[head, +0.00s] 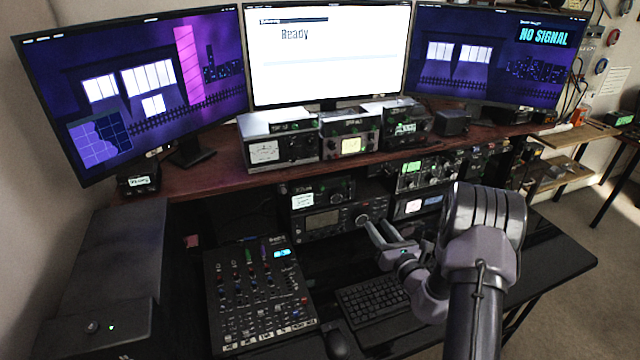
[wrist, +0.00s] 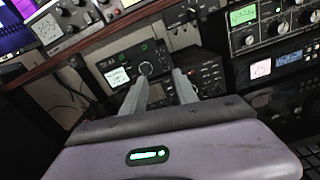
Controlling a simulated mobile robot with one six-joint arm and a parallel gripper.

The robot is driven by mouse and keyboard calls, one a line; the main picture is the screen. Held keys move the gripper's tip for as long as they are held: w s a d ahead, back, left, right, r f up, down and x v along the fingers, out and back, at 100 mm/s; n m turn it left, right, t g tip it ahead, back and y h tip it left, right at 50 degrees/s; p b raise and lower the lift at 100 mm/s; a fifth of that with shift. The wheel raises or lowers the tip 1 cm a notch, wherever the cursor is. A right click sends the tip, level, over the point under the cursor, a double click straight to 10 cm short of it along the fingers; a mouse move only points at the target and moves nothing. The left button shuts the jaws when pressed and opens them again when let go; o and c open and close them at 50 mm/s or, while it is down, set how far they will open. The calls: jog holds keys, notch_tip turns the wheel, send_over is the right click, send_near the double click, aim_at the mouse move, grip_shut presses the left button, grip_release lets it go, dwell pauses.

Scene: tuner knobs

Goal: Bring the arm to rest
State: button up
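My gripper (head: 377,227) is in front of the lower rack of radios in the head view. Its two grey fingers also show in the wrist view (wrist: 161,78), with a gap between their tips and nothing held. In the head view the fingertips are close to the large knob (head: 362,220) of a black radio (head: 322,224); whether they touch it I cannot tell. In the wrist view a small black unit (wrist: 122,60) with a white-lit meter and a round knob (wrist: 146,68) shows beyond the left fingertip.
A mixer (head: 258,295), a keyboard (head: 375,299) and a mouse (head: 338,342) lie on the lower desk. Boxed radios (head: 280,140) stand on the wooden shelf (head: 215,172) below three monitors (head: 325,55). More radios (head: 415,175) are behind my gripper. Open floor (head: 590,250) shows at the right.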

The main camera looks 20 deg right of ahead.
jog(key=s+a+r+n+g+y, duration=0.35)
jog(key=a+r+n, duration=0.2)
jog(key=a, duration=0.35)
jog(key=s+a+r+n+g+y+b, duration=0.15)
jog(key=a+r+n+g+y, duration=0.3)
jog(key=a, duration=0.55)
jog(key=s+a+r+n+g+y, duration=0.1)
jog(key=s+a+r+n+y, duration=0.3)
jog(key=a+r+n, duration=0.4)
jog(key=s+a+f+n+g+h, duration=0.1)
jog(key=s+a+n+g+h, duration=0.2)
jog(key=s, duration=0.4)
jog(key=s+a+n+g+h, duration=0.1)
jog(key=s+a+n+g, duration=0.1)
jog(key=s+a+n, duration=0.35)
jog(key=s+d+n+t+h+b, duration=0.1)
jog(key=s+d+n+h, duration=0.5)
jog(key=s+d, duration=0.3)
jog(key=s, duration=0.3)
jog(key=shift+t+h, duration=0.3)
jog(key=shift+t, duration=0.1)
